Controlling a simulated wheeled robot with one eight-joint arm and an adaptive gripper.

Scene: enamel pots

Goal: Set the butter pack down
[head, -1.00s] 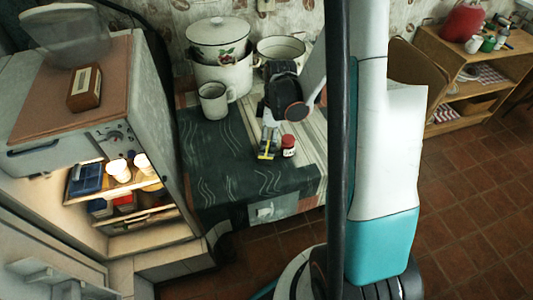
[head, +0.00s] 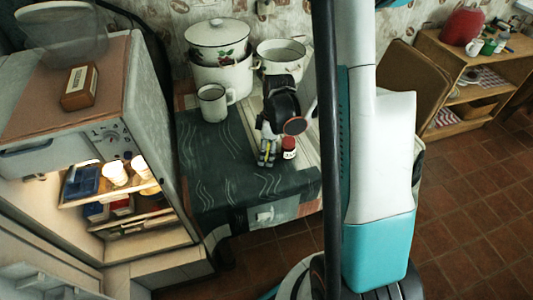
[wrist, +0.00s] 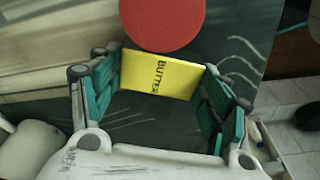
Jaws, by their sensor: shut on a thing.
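The yellow butter pack (wrist: 160,75), marked "BUTTER", lies between the two fingers of my gripper (wrist: 160,85) in the wrist view. My gripper is shut on it, with a finger at each end. In the head view my gripper (head: 267,160) is over the dark patterned part of the table (head: 225,165), close to its surface. Only a thin bit of yellow shows there between the fingers. I cannot tell whether the pack touches the table.
A jar with a red lid (wrist: 162,22) stands close beside the pack; the head view shows this jar (head: 289,148) right of my gripper. A white mug (head: 213,102) and enamel pots (head: 220,75) stand behind. The table's front left is clear. An open fridge (head: 110,190) stands left.

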